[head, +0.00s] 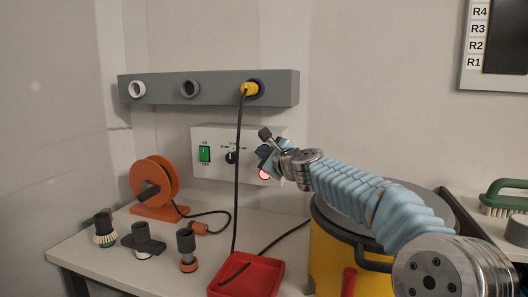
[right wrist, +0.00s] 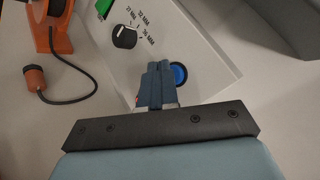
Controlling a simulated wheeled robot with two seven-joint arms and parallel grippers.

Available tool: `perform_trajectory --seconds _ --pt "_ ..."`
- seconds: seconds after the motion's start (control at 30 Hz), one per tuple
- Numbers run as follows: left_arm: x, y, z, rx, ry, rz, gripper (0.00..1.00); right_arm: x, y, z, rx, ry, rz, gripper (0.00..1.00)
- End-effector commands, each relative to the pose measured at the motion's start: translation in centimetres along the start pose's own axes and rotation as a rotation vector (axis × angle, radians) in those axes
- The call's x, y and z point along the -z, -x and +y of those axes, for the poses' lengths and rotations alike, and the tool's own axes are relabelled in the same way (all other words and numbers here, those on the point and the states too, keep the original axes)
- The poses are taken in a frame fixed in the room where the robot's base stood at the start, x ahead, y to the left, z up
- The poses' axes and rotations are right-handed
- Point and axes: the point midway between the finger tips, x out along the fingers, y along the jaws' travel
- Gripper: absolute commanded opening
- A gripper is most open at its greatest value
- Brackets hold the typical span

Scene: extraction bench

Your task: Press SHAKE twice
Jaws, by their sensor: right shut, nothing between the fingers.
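A white control box (head: 212,167) stands on the bench against the wall. My right gripper (head: 265,155) is shut and empty in front of the box's right part. In the right wrist view its fingertips (right wrist: 157,68) overlap the left edge of the blue button; I cannot tell if they touch the box. My left gripper is not in view.
A grey rail (head: 215,88) with sockets hangs above, and a black cable (head: 238,180) drops from its yellow plug. An orange reel (head: 155,184), several dark fittings, a red tray (head: 262,272) and a yellow drum (head: 335,255) stand around. The bench between reel and tray has some free room.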

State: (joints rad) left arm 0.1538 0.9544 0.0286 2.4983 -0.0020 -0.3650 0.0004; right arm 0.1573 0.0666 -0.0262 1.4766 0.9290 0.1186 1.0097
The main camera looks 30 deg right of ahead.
Motion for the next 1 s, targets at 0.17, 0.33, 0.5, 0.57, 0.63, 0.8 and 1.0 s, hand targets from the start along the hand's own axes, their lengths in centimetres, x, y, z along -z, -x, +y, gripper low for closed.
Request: perform_trajectory --seconds 0.17,0.33,0.5,0.57,0.63,0.8,1.0 --pt "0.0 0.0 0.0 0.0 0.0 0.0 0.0 -0.4 0.5 0.4 -0.001 0.0 -0.002 0.0" --pt "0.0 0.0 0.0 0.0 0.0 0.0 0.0 -0.4 0.5 0.4 -0.001 0.0 -0.001 0.0" --pt "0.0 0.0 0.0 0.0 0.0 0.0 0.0 -0.7 0.8 0.5 -0.001 0.0 -0.002 0.0" --pt "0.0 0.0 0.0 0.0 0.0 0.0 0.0 -0.9 1.1 0.8 -0.001 0.0 -0.002 0.0" --pt "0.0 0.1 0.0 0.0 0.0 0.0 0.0 -1.3 1.7 1.1 -0.001 0.0 -0.003 0.0" --pt "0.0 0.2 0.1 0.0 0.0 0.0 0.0 -2.2 2.9 2.0 -0.002 0.0 -0.003 0.0" --pt "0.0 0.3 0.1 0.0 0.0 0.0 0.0 -2.8 3.9 2.8 -0.001 0.0 -0.002 0.0"
